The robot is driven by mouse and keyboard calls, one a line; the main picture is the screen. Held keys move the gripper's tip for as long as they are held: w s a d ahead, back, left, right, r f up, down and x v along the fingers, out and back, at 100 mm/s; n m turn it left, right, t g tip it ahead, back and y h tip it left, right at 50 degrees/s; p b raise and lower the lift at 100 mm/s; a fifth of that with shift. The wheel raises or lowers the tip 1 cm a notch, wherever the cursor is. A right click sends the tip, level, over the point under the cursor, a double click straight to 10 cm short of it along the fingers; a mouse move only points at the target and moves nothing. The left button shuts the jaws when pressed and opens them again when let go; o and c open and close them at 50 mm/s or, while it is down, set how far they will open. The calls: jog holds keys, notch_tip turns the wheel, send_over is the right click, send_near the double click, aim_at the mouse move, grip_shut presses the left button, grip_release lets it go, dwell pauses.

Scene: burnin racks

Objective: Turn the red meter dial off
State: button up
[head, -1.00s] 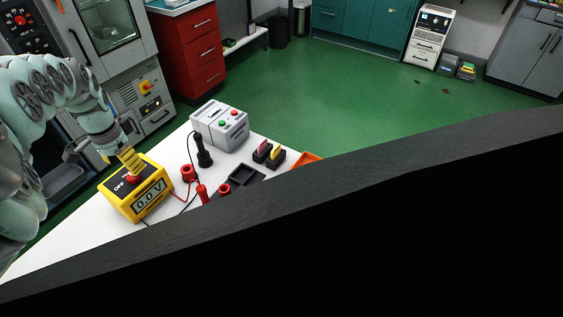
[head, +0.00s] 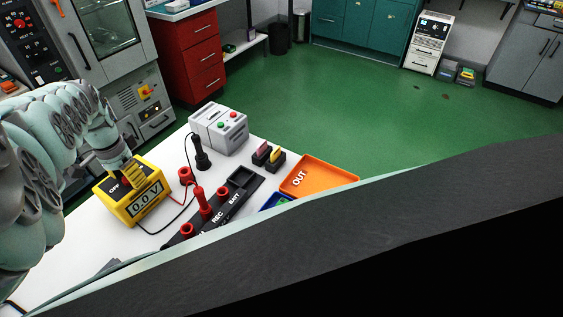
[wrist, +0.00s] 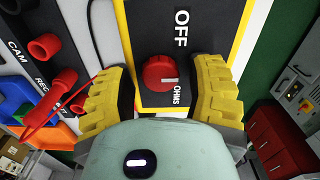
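The yellow meter (head: 135,213) stands on the white table, its display reading 0.0 V. Its dark face with the OFF label (wrist: 181,28) shows in the wrist view. The red dial (wrist: 158,73) has a white mark on its right side, close to the OHMS label (wrist: 176,95). My gripper (wrist: 162,72) has its yellow fingers open, one on each side of the dial, with a small gap on both sides. In the head view my gripper (head: 132,172) is low over the meter's face and mostly hides the dial.
A black rack (head: 229,205) with red sockets and probes lies right of the meter, with a red lead nearby. A grey box (head: 218,130) with coloured buttons stands behind. An orange OUT tray (head: 320,178) is at the right. A dark slab (head: 330,245) blocks the foreground.

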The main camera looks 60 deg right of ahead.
grip_shut()
jog(key=shift+n, duration=0.4)
jog(key=n, duration=0.5)
jog(key=shift+f+n+b, duration=0.15)
jog(key=shift+n+b, duration=0.15)
jog(key=n+b, duration=0.2)
jog(key=n, duration=0.3)
jog(key=shift+n, duration=0.3)
dwell(0.4)
jog(key=shift+o, duration=1.3)
grip_release()
